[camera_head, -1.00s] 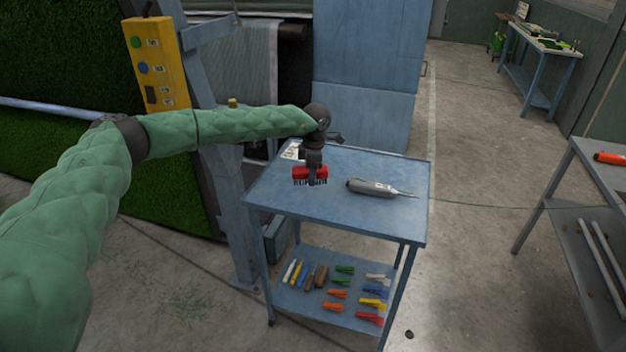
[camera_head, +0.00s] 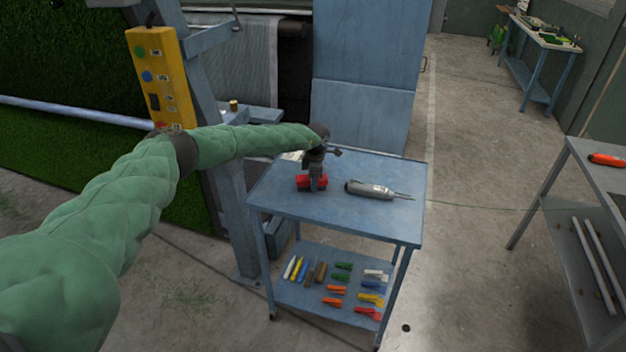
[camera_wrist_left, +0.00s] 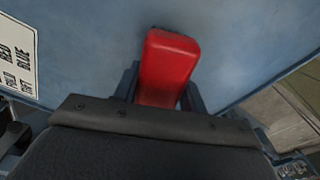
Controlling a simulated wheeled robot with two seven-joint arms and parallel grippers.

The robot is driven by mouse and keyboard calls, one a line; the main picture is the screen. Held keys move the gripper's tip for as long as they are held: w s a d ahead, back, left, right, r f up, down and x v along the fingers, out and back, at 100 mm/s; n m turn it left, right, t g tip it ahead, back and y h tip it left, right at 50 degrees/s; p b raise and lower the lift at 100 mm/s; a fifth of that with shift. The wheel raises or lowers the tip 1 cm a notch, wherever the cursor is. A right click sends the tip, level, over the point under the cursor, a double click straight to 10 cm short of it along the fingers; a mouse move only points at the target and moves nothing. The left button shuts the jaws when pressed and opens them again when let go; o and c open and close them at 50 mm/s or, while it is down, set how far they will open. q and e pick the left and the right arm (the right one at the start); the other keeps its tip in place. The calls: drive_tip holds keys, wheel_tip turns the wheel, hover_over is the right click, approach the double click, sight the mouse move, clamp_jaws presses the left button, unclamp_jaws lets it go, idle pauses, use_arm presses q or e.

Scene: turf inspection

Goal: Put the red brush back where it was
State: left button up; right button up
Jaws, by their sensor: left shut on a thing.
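The red brush (camera_head: 304,183) is at the left part of the blue cart's top shelf (camera_head: 340,208) in the head view. Its bristles no longer show there, and I cannot tell whether it rests on the surface or hangs just above it. My left gripper (camera_head: 316,184) comes down on it from above and is shut on it. In the left wrist view the red brush (camera_wrist_left: 167,66) sits between the dark fingers of my left gripper (camera_wrist_left: 160,85), with the blue top behind it. My right gripper is not in view.
A grey tool (camera_head: 370,189) with a thin tip lies right of the brush on the cart top. A printed card (camera_wrist_left: 15,55) lies left of the brush. The lower shelf (camera_head: 300,290) holds several coloured clips and sticks. Another table (camera_head: 590,190) stands at the right.

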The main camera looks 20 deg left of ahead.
use_arm(q)
drive_tip(key=shift+f, duration=0.3)
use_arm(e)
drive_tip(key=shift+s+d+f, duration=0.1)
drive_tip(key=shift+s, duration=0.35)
use_arm(q)
drive_tip(key=o, duration=1.2)
drive_tip(key=shift+o, duration=0.2)
drive_tip(key=shift+r+b, duration=0.35)
drive_tip(key=shift+r, duration=0.15)
wheel_tip(320, 180, up, 4)
drive_tip(key=shift+w+d+r+b, duration=0.1)
drive_tip(key=shift+d+r+b, duration=0.1)
drive_tip(key=shift+b, duration=0.85)
wheel_tip(320, 180, up, 5)
drive_tip(key=shift+d+b, duration=0.1)
drive_tip(key=shift+b, duration=0.75)
drive_tip(key=shift+r, duration=0.8)
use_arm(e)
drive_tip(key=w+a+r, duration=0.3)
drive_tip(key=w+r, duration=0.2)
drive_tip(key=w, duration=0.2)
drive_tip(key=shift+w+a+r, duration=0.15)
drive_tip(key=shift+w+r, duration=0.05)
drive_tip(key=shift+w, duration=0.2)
